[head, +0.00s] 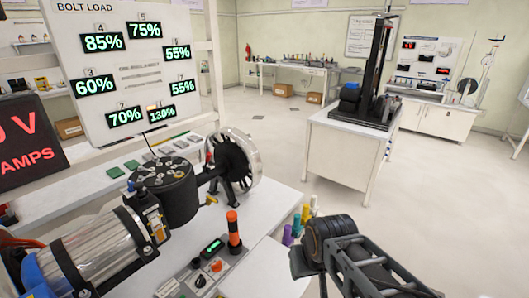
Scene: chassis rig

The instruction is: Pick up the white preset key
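A short row of small coloured preset keys stands at the right edge of the white bench, just left of my wrist. The white preset key (314,202) looks like the pale one at the far end of the row, partly overlapped by its neighbours. My gripper (303,264) is at the lower right, nearer the camera than the keys and apart from the white one. Its fingertips are dark and partly hidden by my wrist, so its opening is unclear.
A control box (208,268) with knobs and an orange-topped handle (233,228) stands left of the keys. A motor with a silver flywheel (250,160) fills the bench behind. A white cabinet (335,150) stands farther back. Open floor lies to the right.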

